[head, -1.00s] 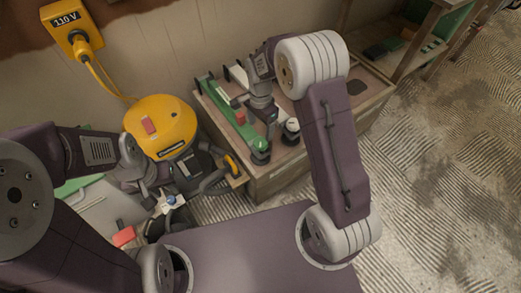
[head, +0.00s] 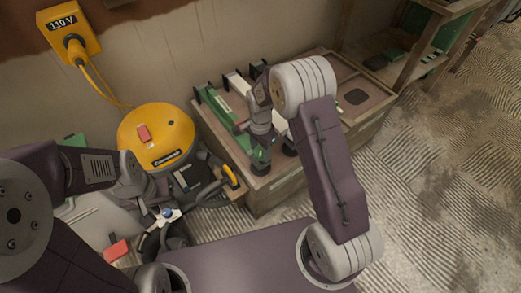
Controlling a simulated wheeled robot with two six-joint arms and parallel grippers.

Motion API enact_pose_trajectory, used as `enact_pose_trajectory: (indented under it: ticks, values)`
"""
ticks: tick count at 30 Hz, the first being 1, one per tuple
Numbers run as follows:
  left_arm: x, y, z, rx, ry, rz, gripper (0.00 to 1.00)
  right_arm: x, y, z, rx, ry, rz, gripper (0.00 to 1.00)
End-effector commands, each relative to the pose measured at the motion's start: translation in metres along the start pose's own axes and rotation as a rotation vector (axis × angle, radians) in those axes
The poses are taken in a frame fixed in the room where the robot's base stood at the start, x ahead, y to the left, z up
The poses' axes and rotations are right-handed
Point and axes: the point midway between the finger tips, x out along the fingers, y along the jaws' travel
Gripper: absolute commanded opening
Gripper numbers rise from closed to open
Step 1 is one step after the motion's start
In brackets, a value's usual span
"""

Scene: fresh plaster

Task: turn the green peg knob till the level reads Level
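The green level (head: 216,108) lies along the left side of the wooden bench top. Its reading is too small to make out. The green peg knob (head: 258,155) is at the front edge of the bench, mostly hidden by my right gripper (head: 261,160). That gripper points down with its fingertips at the knob; whether they are closed on it does not show. My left gripper (head: 165,214) seems to be low in front of the yellow vacuum, mixed with dark parts there, and its fingers are not clear.
The wooden bench (head: 285,190) has a dark round-cornered patch (head: 356,97) at its right. A yellow vacuum (head: 157,133) with a hose stands left of it, close to my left arm. A yellow 110 V box (head: 69,32) is on the wall. Ridged floor lies open at right.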

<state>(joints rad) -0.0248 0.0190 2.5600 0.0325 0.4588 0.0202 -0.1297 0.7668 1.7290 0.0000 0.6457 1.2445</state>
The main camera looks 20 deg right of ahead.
Motion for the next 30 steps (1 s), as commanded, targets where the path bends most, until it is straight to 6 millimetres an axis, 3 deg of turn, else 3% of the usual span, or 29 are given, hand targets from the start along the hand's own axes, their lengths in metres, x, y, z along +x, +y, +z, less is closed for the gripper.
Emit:
enact_pose_trajectory:
  ticks: [1, 4, 14, 30]
  values:
    - [0.000, 0.000, 0.000, 0.000, 0.000, 0.000, 0.36, 0.000, 0.000, 0.000, 0.000, 0.000, 0.000, 0.35]
    - [0.000, 0.000, 0.000, 0.000, 0.000, 0.000, 0.36, 0.000, 0.000, 0.000, 0.000, 0.000, 0.000, 0.08]
    - [-0.014, 0.000, -0.002, 0.000, 0.000, 0.000, 0.36, -0.004, 0.001, 0.000, -0.064, -0.001, 0.002, 0.09]
    - [-0.064, 0.001, -0.007, 0.000, 0.000, 0.000, 0.36, -0.004, 0.001, 0.000, -0.435, -0.001, 0.002, 0.09]
